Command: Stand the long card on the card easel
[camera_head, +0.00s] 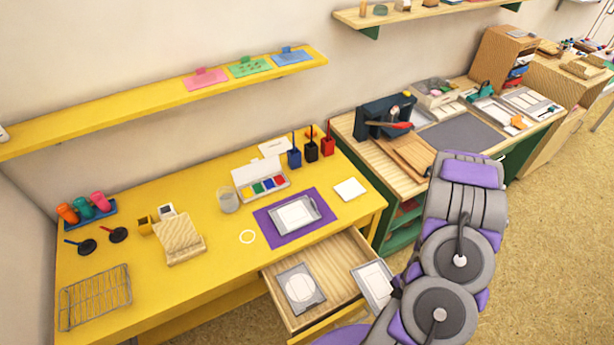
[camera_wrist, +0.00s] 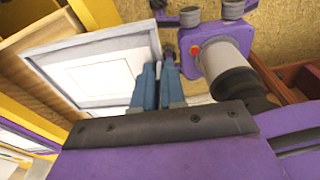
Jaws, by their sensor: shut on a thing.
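My gripper (camera_wrist: 158,75) is shut on the edge of a grey-framed card (camera_wrist: 92,68) with a white panel. In the head view this framed card (camera_head: 373,283) is held beside the open drawer's right side, with my arm at its right; the jaws are mostly hidden there. I cannot tell whether it is the long card. A wooden stand (camera_head: 180,237) with a slanted board, which looks like the card easel, is on the left half of the yellow table. A plain white card (camera_head: 350,188) lies near the table's right edge.
The drawer (camera_head: 340,262) is open and holds another grey-framed card (camera_head: 300,287). A purple mat (camera_head: 270,225) carries a grey frame (camera_head: 296,214). A wire rack (camera_head: 95,297), a jar (camera_head: 228,200) and a paint box (camera_head: 262,180) stand on the yellow table (camera_head: 215,265). Its front middle is clear.

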